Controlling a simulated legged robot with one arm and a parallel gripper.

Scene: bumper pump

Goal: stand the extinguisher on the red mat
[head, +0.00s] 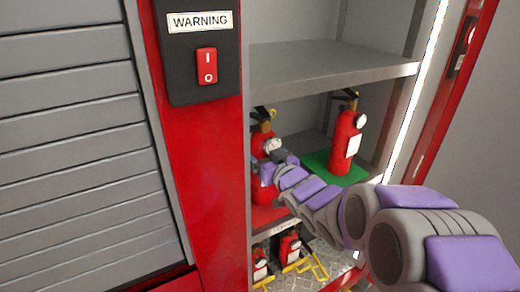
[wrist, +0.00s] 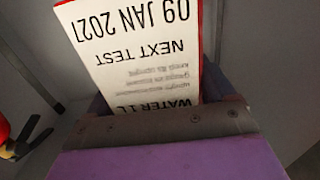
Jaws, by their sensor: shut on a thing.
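A red extinguisher (head: 258,188) with a black and brass top is upright in the left part of the middle shelf. My gripper (head: 268,172) is shut on it from the front right and hides part of its body. The red mat (head: 264,218) lies under it; I cannot tell whether its base touches the mat. In the wrist view, the extinguisher's white label (wrist: 135,50) fills the space before my jaws (wrist: 165,115), with a thin red edge of the body at its right.
A second red extinguisher (head: 346,138) stands on a green mat (head: 317,161) to the right. Small extinguishers (head: 290,248) stand in yellow holders below. A grey shelf (head: 320,70) is above. A red post (head: 195,130) with a warning switch borders the left.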

